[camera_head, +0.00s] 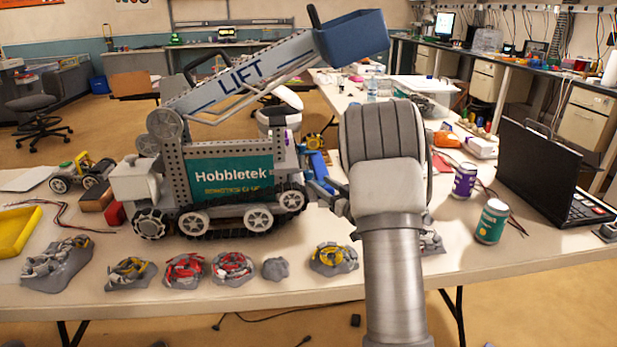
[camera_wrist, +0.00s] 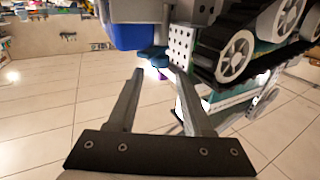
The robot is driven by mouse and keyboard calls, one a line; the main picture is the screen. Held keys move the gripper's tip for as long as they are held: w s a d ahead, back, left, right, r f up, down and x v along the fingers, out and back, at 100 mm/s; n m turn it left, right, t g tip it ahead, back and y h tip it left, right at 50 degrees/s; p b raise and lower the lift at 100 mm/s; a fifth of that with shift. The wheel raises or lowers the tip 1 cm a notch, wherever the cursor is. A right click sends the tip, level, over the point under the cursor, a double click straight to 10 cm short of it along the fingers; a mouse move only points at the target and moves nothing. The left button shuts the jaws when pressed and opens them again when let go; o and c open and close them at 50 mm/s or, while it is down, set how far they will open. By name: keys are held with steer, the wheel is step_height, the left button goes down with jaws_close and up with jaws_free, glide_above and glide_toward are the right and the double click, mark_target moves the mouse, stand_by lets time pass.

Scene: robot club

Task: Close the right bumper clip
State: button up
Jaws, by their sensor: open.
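The model vehicle (camera_head: 232,172), with a teal Hobbletek panel and a LIFT boom, stands on the white table (camera_head: 200,300). A blue part (camera_head: 318,165) is at its right end, beside my arm. I cannot tell which piece there is the right bumper clip, or whether it is closed. My arm hides part of the head view.
Several grey lumps with coloured pieces, including a yellow one (camera_head: 334,257), line the front of the table. A purple can (camera_head: 465,180), a green can (camera_head: 491,221) and a black laptop (camera_head: 545,170) stand to the right. A yellow tray (camera_head: 20,232) is at the left.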

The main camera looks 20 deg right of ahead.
mark_target(311, 176)
steer(key=w, duration=0.4)
steer(key=w+a+b, duration=0.1)
steer(key=w, duration=0.2)
steer(key=shift+a, duration=0.1)
steer(key=shift+c, duration=0.3)
jaws_close()
